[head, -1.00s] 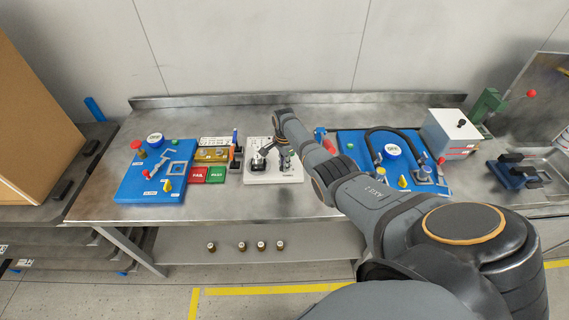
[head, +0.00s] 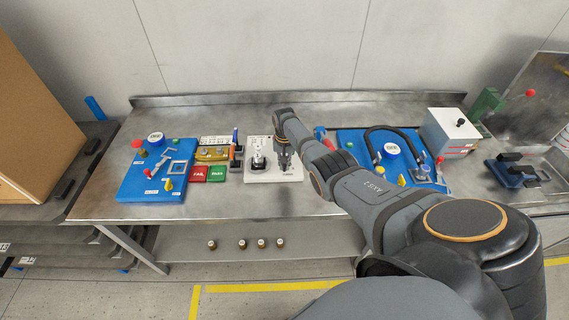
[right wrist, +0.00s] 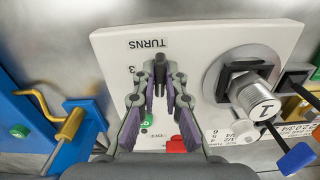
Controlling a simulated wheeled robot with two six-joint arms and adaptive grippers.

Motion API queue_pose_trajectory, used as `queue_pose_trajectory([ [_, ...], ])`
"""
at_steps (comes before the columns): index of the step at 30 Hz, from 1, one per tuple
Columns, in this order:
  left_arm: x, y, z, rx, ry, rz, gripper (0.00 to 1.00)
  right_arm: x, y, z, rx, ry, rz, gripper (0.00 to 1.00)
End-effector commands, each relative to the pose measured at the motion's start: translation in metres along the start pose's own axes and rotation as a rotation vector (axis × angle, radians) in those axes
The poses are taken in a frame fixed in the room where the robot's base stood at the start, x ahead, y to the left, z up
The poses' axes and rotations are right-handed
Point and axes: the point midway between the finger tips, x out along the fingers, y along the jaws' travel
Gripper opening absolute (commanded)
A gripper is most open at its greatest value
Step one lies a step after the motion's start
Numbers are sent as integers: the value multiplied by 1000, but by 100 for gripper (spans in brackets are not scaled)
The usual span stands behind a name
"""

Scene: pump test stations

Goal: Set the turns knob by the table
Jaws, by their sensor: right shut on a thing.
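The white test station (head: 258,176) stands mid-table in the head view. In the right wrist view its panel (right wrist: 115,48) bears the upside-down label TURNS and a digit 3. My right gripper (right wrist: 160,78) is shut over the panel beside that label, on a small dark part between its fingertips, which looks like the turns knob (right wrist: 160,90). The fingers hide most of the knob and its scale, so its setting cannot be read. In the head view the right gripper (head: 283,162) points down at the station's right half. My left gripper is not in view.
A silver cylinder (right wrist: 258,100) marked 1 stands in a black holder beside the gripper. A red button (right wrist: 175,145) and a green button (right wrist: 147,120) sit near the fingers. Blue boards stand left (head: 137,185) and right (head: 347,145). FAIL (head: 198,174) and green (head: 217,174) pads lie left.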

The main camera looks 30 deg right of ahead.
Motion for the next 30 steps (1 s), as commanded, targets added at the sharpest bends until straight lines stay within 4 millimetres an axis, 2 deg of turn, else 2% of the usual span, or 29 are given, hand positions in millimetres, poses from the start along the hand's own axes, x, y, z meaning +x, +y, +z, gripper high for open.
queue_pose_trajectory([
  [15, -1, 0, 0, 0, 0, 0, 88, 0, 0, 0, -439, 0, 0, 0],
  [21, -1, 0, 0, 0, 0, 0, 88, 0, 0, 0, -547, 0, 0, 0],
  [30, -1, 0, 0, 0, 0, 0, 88, 0, 0, 0, -621, 0, 0, 0],
])
